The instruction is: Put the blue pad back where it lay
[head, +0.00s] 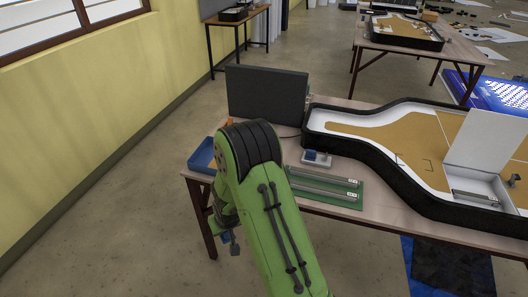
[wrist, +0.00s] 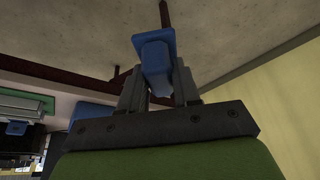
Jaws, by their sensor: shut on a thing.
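My gripper (wrist: 157,88) is shut on a blue block-like piece, the blue pad (wrist: 154,52), which sticks out beyond the fingertips in the wrist view. In the head view the gripper hangs beside the table's left end, below the top and over the floor. A bit of the pad (head: 225,237) shows there; my green arm hides part of the gripper. A green mat (head: 316,194) with two long silvery bars lies at the table's front left. Behind it is a small pale holder (head: 329,162) with a blue part on it.
A blue tray (head: 203,155) sits at the table's left corner, partly behind my arm. A dark upright panel (head: 266,94) stands at the back. The yellow wall (head: 80,125) is at left, with open floor between.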

